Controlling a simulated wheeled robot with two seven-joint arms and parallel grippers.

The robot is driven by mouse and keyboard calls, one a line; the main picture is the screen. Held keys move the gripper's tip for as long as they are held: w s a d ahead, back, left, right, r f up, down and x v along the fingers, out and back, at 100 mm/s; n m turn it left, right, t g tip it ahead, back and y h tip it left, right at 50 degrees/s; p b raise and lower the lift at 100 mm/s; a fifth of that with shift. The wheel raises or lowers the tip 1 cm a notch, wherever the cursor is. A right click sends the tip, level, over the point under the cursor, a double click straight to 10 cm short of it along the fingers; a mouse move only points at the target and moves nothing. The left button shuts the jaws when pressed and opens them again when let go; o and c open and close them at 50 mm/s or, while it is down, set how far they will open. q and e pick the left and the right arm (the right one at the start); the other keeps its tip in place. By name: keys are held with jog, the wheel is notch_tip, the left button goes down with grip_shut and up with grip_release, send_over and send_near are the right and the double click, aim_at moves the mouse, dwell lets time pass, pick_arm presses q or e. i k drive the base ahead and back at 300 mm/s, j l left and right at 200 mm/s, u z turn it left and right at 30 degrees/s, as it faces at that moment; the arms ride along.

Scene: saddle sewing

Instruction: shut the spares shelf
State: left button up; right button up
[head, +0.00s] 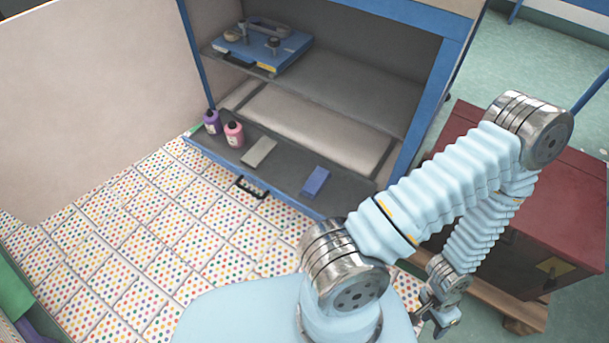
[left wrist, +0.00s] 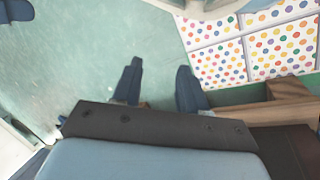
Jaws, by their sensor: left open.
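A blue-framed cabinet holds a grey lower shelf (head: 285,168), apparently the spares shelf, pulled out past the cabinet front. It has a blue front edge and a black handle (head: 252,187). On it stand a purple bottle (head: 212,122) and a pink bottle (head: 234,134); a grey block (head: 259,151) and a blue block (head: 316,181) lie flat. My left gripper (head: 438,322) hangs low to the right of the shelf, well apart from the handle. In the left wrist view its two dark fingers (left wrist: 159,68) are apart with nothing between them. My right gripper is not in view.
An upper shelf (head: 350,88) carries a blue device (head: 268,45) and sits inside the cabinet. A red-topped dark crate (head: 560,185) on a wooden pallet (head: 525,318) stands right of the cabinet, close to my left arm. The dotted tile floor (head: 130,235) before the shelf is clear.

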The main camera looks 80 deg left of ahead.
aim_at(283, 176)
jog(key=u, duration=3.25)
jog(key=i+u, duration=0.6)
jog(key=i, duration=0.05)
